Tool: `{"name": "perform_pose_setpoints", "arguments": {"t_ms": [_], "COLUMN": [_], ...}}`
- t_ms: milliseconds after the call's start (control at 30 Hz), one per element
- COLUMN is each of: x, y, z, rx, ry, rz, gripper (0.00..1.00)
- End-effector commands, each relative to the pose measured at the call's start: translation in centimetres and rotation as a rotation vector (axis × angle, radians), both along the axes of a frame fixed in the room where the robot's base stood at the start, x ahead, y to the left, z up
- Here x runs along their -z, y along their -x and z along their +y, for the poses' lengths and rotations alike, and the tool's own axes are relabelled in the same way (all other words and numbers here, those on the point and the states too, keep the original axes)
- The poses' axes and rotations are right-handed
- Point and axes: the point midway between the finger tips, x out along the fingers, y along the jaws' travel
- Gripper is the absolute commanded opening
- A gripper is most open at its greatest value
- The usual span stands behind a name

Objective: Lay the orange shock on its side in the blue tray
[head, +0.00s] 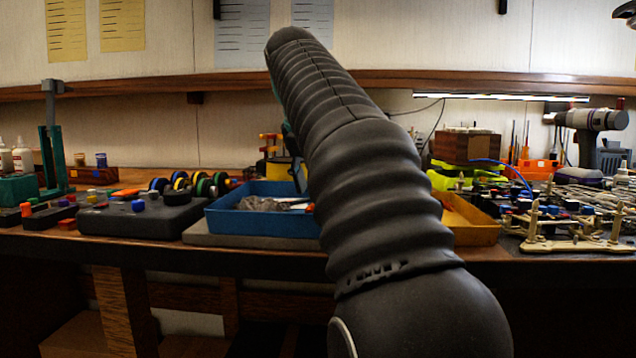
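The blue tray (255,224) stands on the bench left of centre, with grey metal parts (262,204) in it. My black ribbed arm hides its right end. A small orange-red bit (310,208) shows at the tray's right, beside the arm; I cannot tell whether it is part of the orange shock. An orange piece (127,192) lies further left, behind a dark block, and I cannot tell what it is. My gripper is almost wholly hidden behind my arm; only a dark strip that may be part of it shows above the tray. Its fingers and any hold are not visible.
A dark block (135,222) with small coloured pieces and several colour-ringed wheels (190,184) are left of the tray. A yellow-orange tray (470,226) is right of my arm. Crowded parts and a tan stand (575,244) fill the right side.

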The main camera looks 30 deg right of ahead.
Motion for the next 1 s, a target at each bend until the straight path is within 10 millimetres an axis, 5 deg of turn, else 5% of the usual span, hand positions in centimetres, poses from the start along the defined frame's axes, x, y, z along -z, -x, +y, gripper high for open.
{"name": "perform_pose_setpoints", "arguments": {"t_ms": [333,1000], "x": [-0.6,-6.5], "y": [0.1,1.9], "z": [0.2,2.3], "rx": [-0.001,0.0], "ry": [0.0,0.001], "rz": [0.0,-0.001], "gripper": [0.61,0.61]}}
